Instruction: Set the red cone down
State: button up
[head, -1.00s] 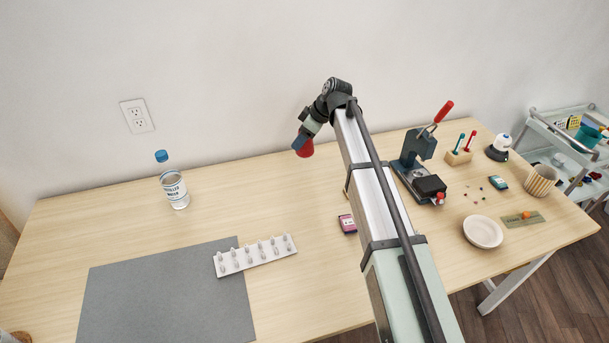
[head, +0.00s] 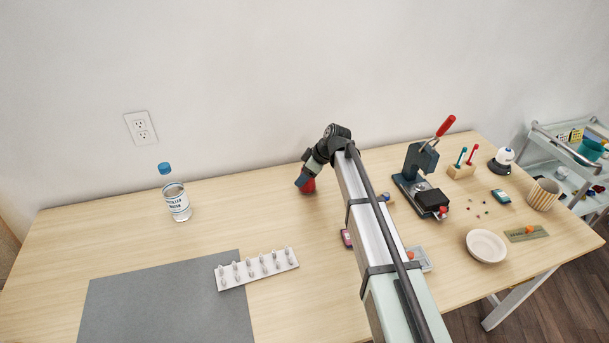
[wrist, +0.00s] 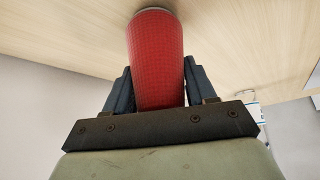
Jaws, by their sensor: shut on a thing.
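The red cone (head: 309,185) is at my gripper (head: 302,182), low over the back middle of the table in the head view. In the wrist view the red cone (wrist: 155,60) stands between the two dark fingers of my gripper (wrist: 157,88), which are shut on it. Its far end is close to the wooden tabletop (wrist: 230,30); I cannot tell whether it touches. My gripper hides part of the cone in the head view.
A water bottle (head: 176,195) stands to the left, with a white pegged strip (head: 257,268) and grey mat (head: 165,300) in front. A press (head: 420,175) and white bowl (head: 486,246) are to the right. The table around the cone is clear.

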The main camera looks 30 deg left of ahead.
jog(key=o, duration=1.1)
jog(key=shift+f, duration=0.1)
jog(key=shift+c, duration=0.2)
jog(key=s+v, duration=0.1)
jog(key=v, duration=1.1)
jog(key=shift+w, duration=0.45)
